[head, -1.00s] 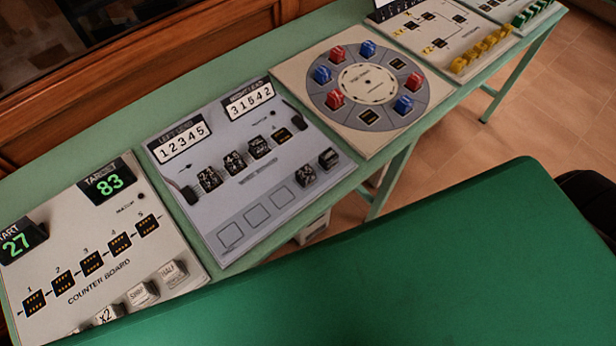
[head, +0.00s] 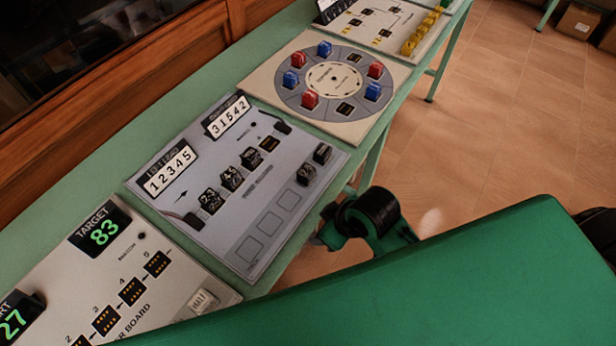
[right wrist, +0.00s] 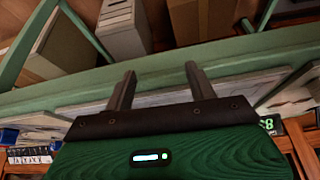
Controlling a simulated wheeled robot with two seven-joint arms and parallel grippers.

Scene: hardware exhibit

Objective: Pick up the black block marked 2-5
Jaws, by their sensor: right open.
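Several black blocks with white markings stand on the grey-white board (head: 205,115) in the head view. Two more, a nearer one (head: 306,174) and a farther one (head: 322,153), stand at the right side. The markings are too small to tell surely which reads 2-5. My right gripper (right wrist: 160,88) is open and empty in the right wrist view, its fingers apart near the green table's edge. My left gripper is not in view.
The counter board (head: 150,310) lies to the left, and a round-dial board (head: 285,55) with red and blue pieces lies beyond. A wooden cabinet (head: 130,100) stands behind the table (head: 100,190). Three empty outlined squares lie at the board's front.

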